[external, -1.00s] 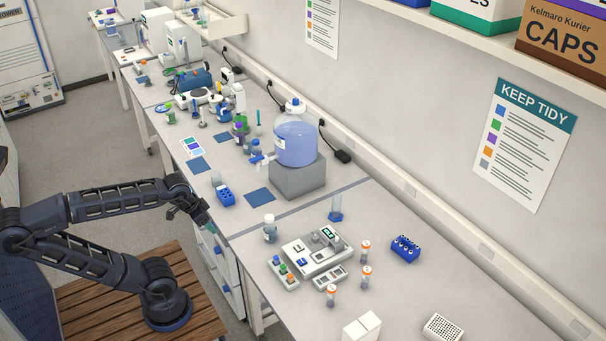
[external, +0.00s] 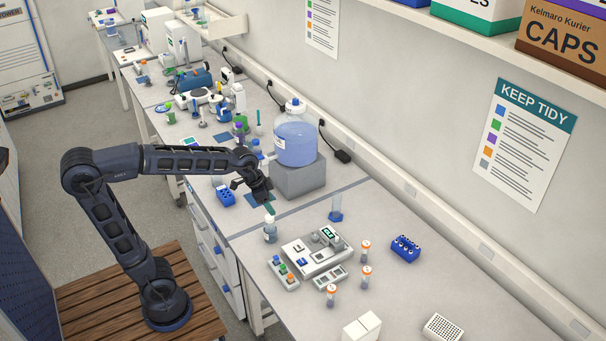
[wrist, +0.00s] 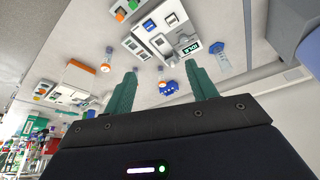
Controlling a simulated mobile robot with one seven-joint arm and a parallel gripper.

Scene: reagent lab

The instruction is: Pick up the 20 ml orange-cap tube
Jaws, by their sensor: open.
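Three orange-cap tubes stand upright on the right-hand bench: one at the back (external: 366,252), one in the middle (external: 367,277) and one at the front (external: 331,295). Their volume marks are too small to read, so I cannot tell which is 20 ml. One orange-cap tube also shows in the wrist view (wrist: 105,66). My gripper (external: 267,208) is open and empty, above the bench near the white-capped bottle, to the left of the tubes and apart from them. Its two green fingers (wrist: 163,88) are spread in the wrist view.
A bottle (external: 270,235) stands just below my gripper. The large blue carboy (external: 295,140) stands behind.

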